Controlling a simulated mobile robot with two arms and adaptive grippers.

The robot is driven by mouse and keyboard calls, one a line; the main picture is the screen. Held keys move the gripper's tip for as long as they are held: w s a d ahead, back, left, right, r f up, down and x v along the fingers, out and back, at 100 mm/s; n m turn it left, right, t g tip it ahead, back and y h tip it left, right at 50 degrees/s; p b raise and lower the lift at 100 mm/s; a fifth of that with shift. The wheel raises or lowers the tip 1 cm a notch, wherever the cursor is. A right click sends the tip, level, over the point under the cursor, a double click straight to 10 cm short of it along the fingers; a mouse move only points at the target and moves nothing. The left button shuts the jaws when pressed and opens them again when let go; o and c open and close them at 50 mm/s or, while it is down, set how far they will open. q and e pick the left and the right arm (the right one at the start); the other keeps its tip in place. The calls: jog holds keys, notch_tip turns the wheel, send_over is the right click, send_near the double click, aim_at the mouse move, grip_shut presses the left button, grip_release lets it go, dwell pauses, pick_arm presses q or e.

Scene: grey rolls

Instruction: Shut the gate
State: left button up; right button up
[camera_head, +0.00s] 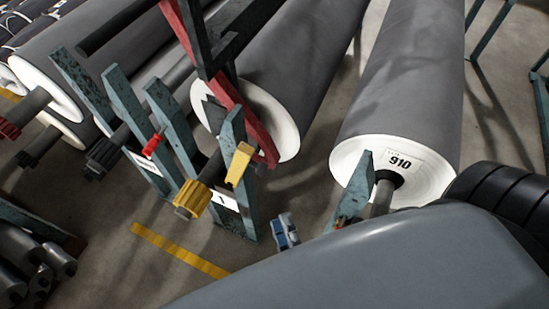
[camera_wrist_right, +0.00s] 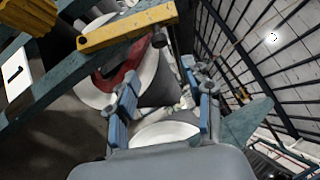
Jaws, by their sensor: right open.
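A yellow bar (camera_head: 239,163), which looks like the gate, stands tilted up at the top of the teal stand marked 1 (camera_head: 238,200). In the right wrist view the yellow bar (camera_wrist_right: 128,28) crosses the upper left, with one end at a bolt. My right gripper (camera_head: 285,231) is low on the right of this stand, apart from it, partly hidden by my grey body. In the wrist view my right gripper (camera_wrist_right: 167,85) has its blue fingers spread, with nothing held between them. The yellow bar is above and left of the fingers. My left gripper is not seen.
A yellow toothed shaft end (camera_head: 191,197) sticks out beside the stand. A red beam (camera_head: 245,120) hangs close behind it. A grey roll marked 910 (camera_head: 400,90) lies to the right, with another teal post (camera_head: 352,190) before it. Floor with a yellow stripe (camera_head: 180,250) is clear in front.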

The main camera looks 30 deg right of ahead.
jog(key=p, duration=0.2)
send_near(262, 169)
jog(key=w, duration=0.4)
jog(key=x, duration=0.3)
jog(key=p+x, duration=0.1)
jog(key=x, duration=0.1)
jog(key=shift+w+d+f, duration=0.15)
jog(key=shift+d, duration=0.3)
jog(key=shift+w+d, duration=0.15)
jog(key=shift+w, duration=0.45)
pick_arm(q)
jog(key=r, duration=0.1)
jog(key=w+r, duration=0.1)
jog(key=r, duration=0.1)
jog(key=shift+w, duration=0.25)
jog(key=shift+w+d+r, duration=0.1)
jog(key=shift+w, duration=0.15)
pick_arm(e)
grip_shut()
